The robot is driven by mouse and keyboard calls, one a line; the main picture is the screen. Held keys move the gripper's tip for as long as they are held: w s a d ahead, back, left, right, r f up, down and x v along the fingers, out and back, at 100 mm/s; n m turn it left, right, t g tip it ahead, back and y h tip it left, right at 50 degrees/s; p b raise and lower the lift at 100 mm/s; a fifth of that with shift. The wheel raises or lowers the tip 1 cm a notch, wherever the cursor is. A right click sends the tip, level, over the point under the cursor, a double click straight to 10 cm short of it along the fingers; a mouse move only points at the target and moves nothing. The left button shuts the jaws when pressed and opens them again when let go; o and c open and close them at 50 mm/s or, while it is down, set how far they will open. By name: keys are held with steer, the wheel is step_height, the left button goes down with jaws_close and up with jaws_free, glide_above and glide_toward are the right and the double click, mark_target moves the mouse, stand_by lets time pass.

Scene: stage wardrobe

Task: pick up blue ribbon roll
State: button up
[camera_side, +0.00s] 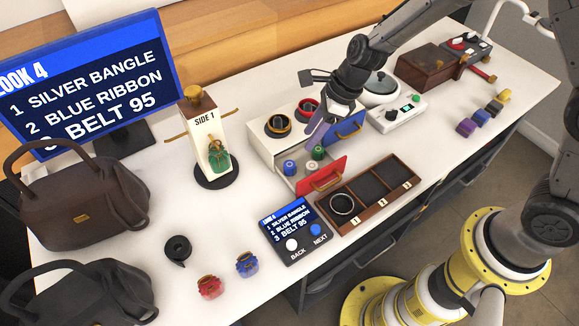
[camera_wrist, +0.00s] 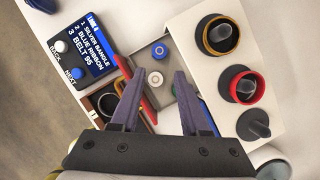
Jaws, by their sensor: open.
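The blue ribbon roll (camera_side: 290,167) stands in the open drawer with the red front (camera_side: 322,177), near a green roll (camera_side: 318,152) and a pale roll (camera_side: 311,166). In the wrist view the blue roll (camera_wrist: 159,51) lies beyond my fingertips, with the pale roll (camera_wrist: 155,79) between them and me. My gripper (camera_side: 316,125) is above the drawer unit, empty, with its jaws apart; the wrist view shows both fingers (camera_wrist: 159,76) spread over the drawer. The green roll is not clear in the wrist view.
Bangles on stands (camera_side: 277,124) top the white unit. A compartment tray (camera_side: 381,207) holds a silver ring (camera_side: 342,204) at its left. A button panel (camera_side: 296,230) and mannequin stand (camera_side: 208,140) are nearby.

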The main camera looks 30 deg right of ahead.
mark_target(290, 164)
steer(key=x, duration=1.1)
steer(key=shift+a, duration=0.1)
steer(key=shift+c, duration=0.3)
jaws_close()
